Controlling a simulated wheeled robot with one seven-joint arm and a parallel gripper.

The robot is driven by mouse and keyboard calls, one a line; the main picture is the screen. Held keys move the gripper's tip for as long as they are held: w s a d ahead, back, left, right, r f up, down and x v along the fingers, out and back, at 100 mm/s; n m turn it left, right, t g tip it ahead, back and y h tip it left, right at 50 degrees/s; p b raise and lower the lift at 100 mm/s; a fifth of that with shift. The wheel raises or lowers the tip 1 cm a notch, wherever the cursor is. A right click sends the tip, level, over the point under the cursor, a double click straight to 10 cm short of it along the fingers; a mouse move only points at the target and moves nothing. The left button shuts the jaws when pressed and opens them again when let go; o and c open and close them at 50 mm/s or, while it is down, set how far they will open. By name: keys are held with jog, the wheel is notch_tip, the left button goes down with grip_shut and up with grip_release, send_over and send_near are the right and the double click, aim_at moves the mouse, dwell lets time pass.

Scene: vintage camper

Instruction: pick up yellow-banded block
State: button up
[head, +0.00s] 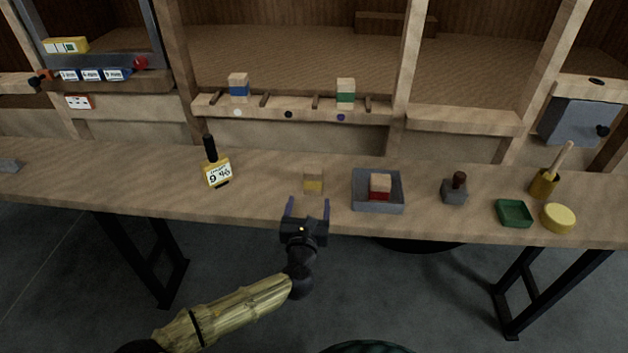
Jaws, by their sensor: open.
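My gripper (307,205) is open and empty at the counter's front edge. I cannot tell the exact gap between fingers and block.
A grey tray (357,204) holding a red-banded block (380,187) stands close on the right. Further right are a grey stamp-like object (454,190), a green dish (514,213) and a yellow round tub (558,218). A shelf (290,107) holds blue-banded (239,87) and green-banded (345,93) blocks.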

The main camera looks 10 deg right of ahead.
aim_at(311, 181)
jog(key=x, duration=0.8)
jog(key=shift+w+a, duration=0.1)
jog(key=x, duration=0.5)
jog(key=shift+f, duration=0.2)
jog(key=c, duration=1.1)
